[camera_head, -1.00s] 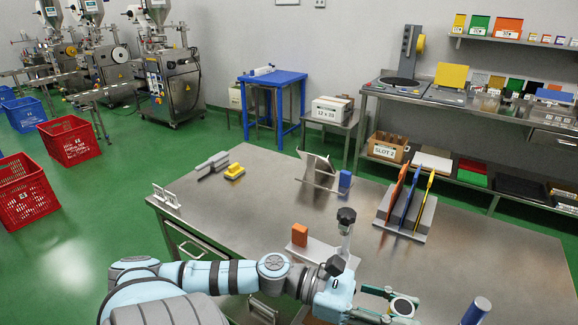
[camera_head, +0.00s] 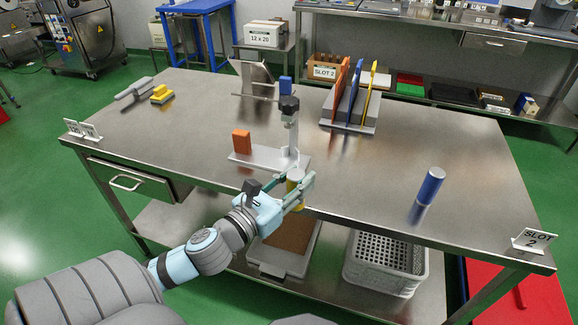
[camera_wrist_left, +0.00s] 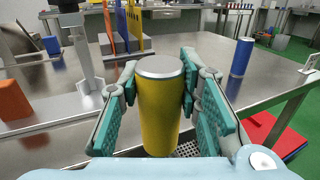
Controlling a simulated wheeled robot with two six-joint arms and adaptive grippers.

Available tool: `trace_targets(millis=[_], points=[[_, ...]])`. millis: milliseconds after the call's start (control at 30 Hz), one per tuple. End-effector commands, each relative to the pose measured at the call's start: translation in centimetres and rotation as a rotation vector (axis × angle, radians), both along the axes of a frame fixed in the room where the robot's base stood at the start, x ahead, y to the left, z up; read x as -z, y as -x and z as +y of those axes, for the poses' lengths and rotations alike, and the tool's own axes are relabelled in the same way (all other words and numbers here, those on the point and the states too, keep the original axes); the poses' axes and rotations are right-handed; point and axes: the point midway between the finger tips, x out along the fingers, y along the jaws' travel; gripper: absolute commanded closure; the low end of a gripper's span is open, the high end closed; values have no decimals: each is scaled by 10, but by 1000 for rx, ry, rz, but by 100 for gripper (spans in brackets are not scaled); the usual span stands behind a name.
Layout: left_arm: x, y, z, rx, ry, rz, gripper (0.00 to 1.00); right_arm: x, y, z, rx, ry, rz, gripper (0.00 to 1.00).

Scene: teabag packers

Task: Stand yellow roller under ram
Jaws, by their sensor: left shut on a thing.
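My left gripper (camera_head: 294,184) is shut on the yellow roller (camera_wrist_left: 160,112), which stands about upright between the green finger pads, its grey top facing up. In the head view the roller (camera_head: 293,187) is partly hidden by the fingers, at the near side of the press. The post also shows in the left wrist view (camera_wrist_left: 82,52), beyond and left of the roller. The roller appears outside the base plate. My right gripper is not in view.
An orange block (camera_head: 241,142) stands on the plate's left part. A blue roller (camera_head: 430,186) stands to the right on the steel table (camera_head: 370,185). A rack (camera_head: 349,126) with coloured boards is behind. The table between the press and the blue roller is clear.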

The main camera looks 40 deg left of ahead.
Motion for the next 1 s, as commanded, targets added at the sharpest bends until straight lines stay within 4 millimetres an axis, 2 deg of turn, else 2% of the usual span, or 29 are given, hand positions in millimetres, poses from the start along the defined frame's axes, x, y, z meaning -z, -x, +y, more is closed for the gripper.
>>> trace_targets(millis=[100,233,300,367,600,700,867,1000], points=[[11,9,34,-243,11,3,100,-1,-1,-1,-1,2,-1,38],[20,20,57,-406,9,8,100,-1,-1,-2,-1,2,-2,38],[21,16,65,-440,6,6,100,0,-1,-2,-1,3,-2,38],[21,4,71,-446,5,4,100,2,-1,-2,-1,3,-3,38],[23,-75,103,-446,6,4,100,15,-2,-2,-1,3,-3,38],[22,-94,111,-444,7,5,100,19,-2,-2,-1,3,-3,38],[22,-110,118,-444,7,5,100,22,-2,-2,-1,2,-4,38],[23,-138,129,-444,7,5,100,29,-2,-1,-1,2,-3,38]])
